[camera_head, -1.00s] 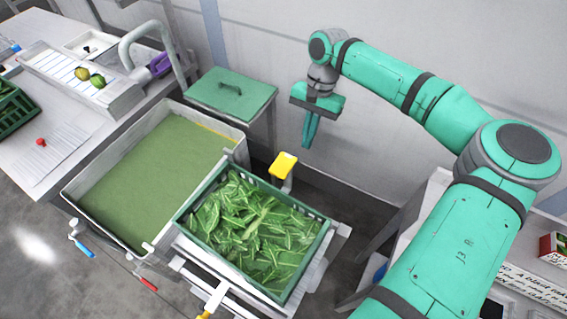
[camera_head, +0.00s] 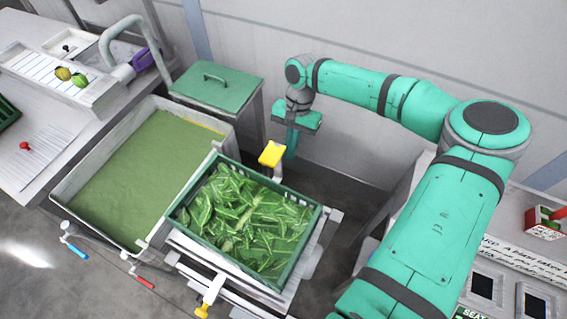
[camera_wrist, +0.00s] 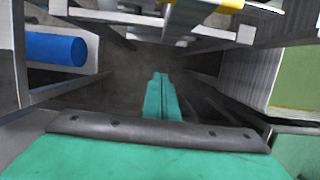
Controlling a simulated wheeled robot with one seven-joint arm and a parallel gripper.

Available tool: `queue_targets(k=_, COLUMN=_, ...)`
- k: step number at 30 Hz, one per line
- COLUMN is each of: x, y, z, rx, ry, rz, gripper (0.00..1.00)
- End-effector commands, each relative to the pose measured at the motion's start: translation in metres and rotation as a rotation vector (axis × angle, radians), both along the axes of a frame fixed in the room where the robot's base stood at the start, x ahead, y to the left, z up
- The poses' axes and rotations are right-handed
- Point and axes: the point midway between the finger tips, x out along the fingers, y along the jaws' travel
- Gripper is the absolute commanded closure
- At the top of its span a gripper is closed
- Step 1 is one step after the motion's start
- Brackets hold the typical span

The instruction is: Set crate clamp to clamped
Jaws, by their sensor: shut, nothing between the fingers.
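The green crate (camera_head: 184,219) full of leafy greens sits on a pale metal stand beside the wash basin. A yellow pad on a pale upright post (camera_head: 272,154) stands at the crate's far edge and looks like the crate clamp; its exact setting I cannot tell. My gripper (camera_head: 291,154) is shut and empty, pointing down just behind and right of the yellow pad, which partly overlaps it. Contact is not clear. In the wrist view my shut fingers (camera_wrist: 160,82) point into a dark gap, with a yellow edge (camera_wrist: 232,3) at the top.
The basin (camera_head: 60,178) of green water lies left of the crate. A green-lidded bin (camera_head: 215,88) stands behind. Another yellow-tipped handle (camera_head: 203,310) is at the stand's front. A blue cylinder (camera_wrist: 55,48) shows left in the wrist view. A wall stands behind my arm.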

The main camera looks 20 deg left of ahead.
Motion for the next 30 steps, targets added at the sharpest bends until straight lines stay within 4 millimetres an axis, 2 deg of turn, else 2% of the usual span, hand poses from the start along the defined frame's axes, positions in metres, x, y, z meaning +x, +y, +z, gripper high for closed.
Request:
queue_targets(k=3, x=-0.006, y=0.001, z=-0.020, rx=-0.002, ry=0.000, rz=0.003, gripper=1.00)
queue_targets(k=6, x=-0.021, y=0.004, z=-0.016, rx=-0.002, ry=-0.003, rz=0.003, gripper=1.00)
queue_targets(k=12, x=-0.040, y=0.009, z=-0.017, rx=-0.002, ry=-0.002, rz=0.006, gripper=1.00)
queue_targets(k=17, x=-0.044, y=0.016, z=-0.017, rx=0.000, ry=-0.002, rz=0.012, gripper=1.00)
queue_targets(k=26, x=-0.044, y=0.011, z=-0.017, rx=0.000, ry=-0.001, rz=0.005, gripper=1.00)
queue_targets(k=30, x=-0.055, y=0.024, z=-0.018, rx=0.002, ry=0.004, rz=0.025, gripper=1.00)
